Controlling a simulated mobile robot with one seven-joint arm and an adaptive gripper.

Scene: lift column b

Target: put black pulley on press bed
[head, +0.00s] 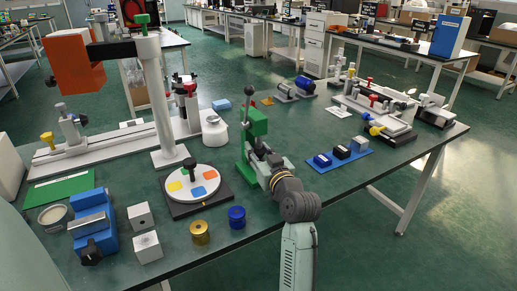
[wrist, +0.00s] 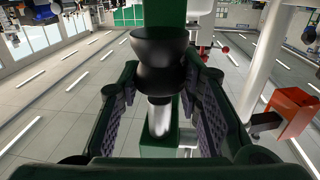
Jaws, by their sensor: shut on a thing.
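The black pulley (wrist: 158,60) is a dark, waisted spool between my finger pads in the wrist view, which looks upside down. My gripper (wrist: 160,76) is shut on it. A silver ram (wrist: 160,118) of the press lies in line with the pulley, and a green part of the press (wrist: 165,13) is at its other end. I cannot tell whether the pulley touches the bed. In the head view the green press (head: 256,122) stands mid-table, with my gripper (head: 257,150) at its front. The pulley and most of the press bed are hidden there by my arm.
A gold spool (head: 200,233) and a blue spool (head: 237,217) stand at the front edge. A round dial plate (head: 192,184) with coloured patches is left of the press. A blue mat (head: 342,159) with small blocks lies to the right. An orange box (head: 74,63) overhangs from a white column.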

